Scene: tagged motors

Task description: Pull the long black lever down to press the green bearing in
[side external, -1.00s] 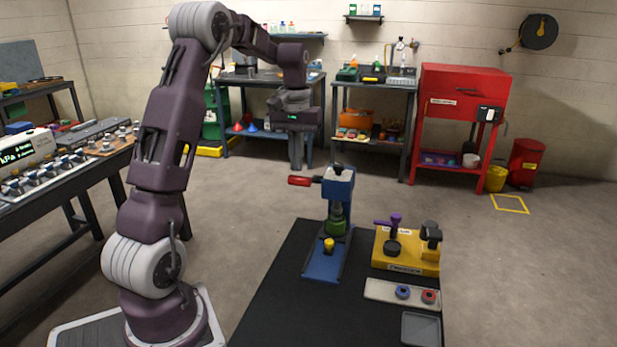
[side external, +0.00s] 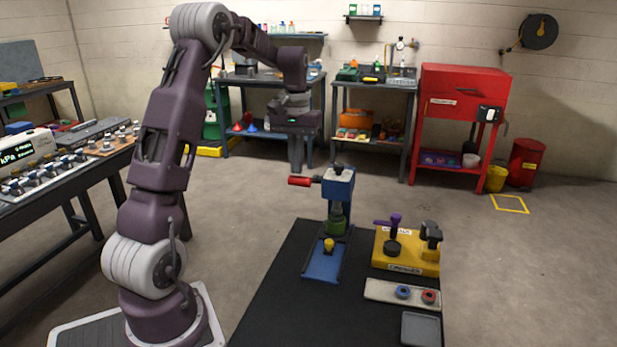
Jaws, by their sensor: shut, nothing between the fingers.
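A blue press (side external: 342,188) stands on the black mat (side external: 275,290). A lever with a red grip (side external: 299,181) and a short dark shaft sticks out to the left from its head. A green round part (side external: 336,226) sits under the ram, above the blue base; I cannot tell how deep it is seated. A yellow knob (side external: 329,244) stands on the base in front. My gripper (side external: 296,170) points down with its fingers shut and empty. In the picture its tips are just above the red grip; I cannot tell whether they touch it.
A yellow fixture (side external: 405,262) with a purple handle (side external: 393,222) stands right of the press. In front of it lie a pale tray (side external: 380,290) with a blue and a red ring, and a grey tray (side external: 421,329). The mat's left front is clear.

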